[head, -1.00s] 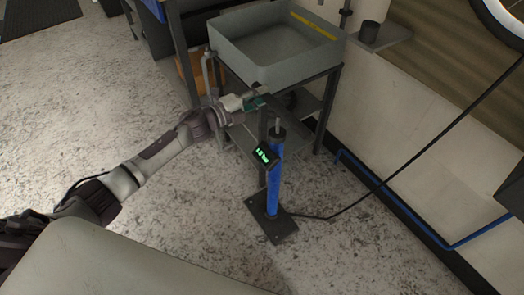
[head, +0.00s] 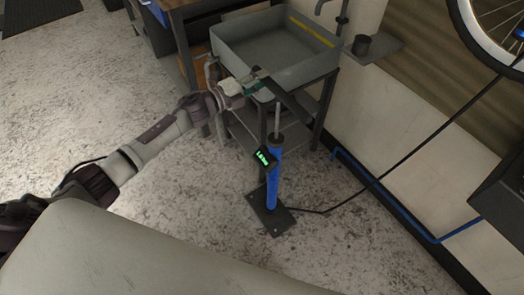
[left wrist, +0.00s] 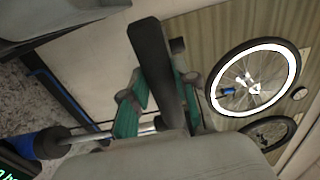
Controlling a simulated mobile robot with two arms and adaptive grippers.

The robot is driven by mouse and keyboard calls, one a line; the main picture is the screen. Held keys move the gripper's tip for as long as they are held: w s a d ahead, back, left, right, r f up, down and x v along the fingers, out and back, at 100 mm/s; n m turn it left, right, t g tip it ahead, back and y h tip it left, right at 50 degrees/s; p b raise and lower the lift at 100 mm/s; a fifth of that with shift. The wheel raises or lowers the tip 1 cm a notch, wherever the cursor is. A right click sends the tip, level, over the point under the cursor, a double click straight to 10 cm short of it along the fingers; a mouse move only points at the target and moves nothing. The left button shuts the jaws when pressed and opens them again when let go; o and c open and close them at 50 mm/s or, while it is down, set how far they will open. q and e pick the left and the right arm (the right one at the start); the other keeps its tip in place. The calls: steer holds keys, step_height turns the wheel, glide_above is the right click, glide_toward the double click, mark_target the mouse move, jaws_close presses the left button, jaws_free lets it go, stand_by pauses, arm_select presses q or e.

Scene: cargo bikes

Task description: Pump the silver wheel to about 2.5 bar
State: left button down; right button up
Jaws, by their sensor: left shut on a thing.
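The floor pump has an upright blue barrel (head: 273,182) on a dark foot plate (head: 270,212). Its dark bar handle (head: 292,102) is raised, with the bare rod showing between it and the barrel. My left gripper (head: 256,82) is shut on the handle; in the left wrist view its teal fingers (left wrist: 160,108) straddle the dark bar. The pump's display (head: 264,157) glows green, its digits too small to read surely. The silver wheel (head: 484,45) hangs at the wall, partly cut off; the left wrist view shows it whole (left wrist: 213,92), with a blue hose head (left wrist: 228,91) at it. My right gripper is not in view.
A grey sink (head: 232,52) on a metal stand is close behind the pump. The black hose (head: 410,155) runs from the pump towards the wheel. A blue pipe (head: 385,205) follows the wall. Another wheel (left wrist: 291,140) shows in the left wrist view. The floor left of the pump is clear.

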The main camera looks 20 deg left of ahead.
arm_select(q)
step_height(320, 180, up, 11)
steer(key=p, duration=0.8)
steer(key=shift+f, duration=0.1)
